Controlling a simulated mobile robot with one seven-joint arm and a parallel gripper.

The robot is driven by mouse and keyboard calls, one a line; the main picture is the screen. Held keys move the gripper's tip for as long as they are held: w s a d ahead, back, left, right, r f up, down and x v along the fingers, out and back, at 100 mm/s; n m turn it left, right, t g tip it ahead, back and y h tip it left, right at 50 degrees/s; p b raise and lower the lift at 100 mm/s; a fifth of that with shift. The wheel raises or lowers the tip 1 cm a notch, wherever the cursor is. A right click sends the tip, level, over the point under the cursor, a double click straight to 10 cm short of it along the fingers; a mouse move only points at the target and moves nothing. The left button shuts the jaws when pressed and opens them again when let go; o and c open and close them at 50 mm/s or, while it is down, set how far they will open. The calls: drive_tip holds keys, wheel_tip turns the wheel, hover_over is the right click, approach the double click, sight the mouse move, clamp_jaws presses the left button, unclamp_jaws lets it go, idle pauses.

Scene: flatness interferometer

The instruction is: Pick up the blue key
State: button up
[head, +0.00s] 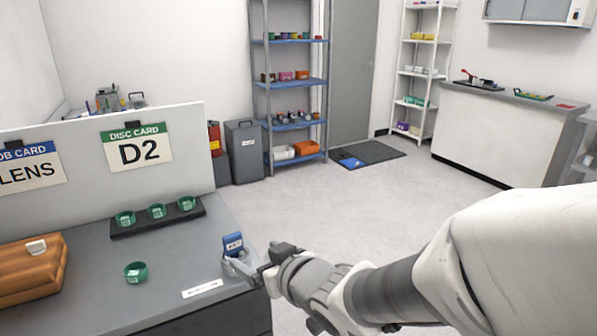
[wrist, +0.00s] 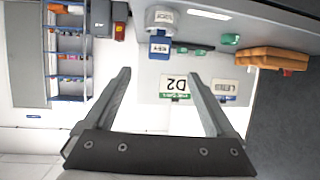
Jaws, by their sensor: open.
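The blue key (head: 233,242) is a small blue block with a white label, standing near the right end of the grey bench. It also shows in the wrist view (wrist: 159,47), upside down, with a pale grey, labelled round part (wrist: 163,18) adjoining it. I cannot tell the exact gap.
The bench (head: 95,290) carries a black rack (head: 160,222) with green rings, a loose green ring (head: 136,272), a wooden block (head: 30,270) and a white label strip (head: 202,289). An upright panel (head: 190,150) with cards stands behind. Floor (head: 300,215) right of the bench is open.

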sight(234, 243)
drive_tip(key=p+x, duration=0.1)
drive_tip(key=x, duration=1.2)
drive_tip(key=shift+w+a+f+p, duration=0.2)
drive_tip(key=shift+f+p, duration=0.15)
clamp_jaws()
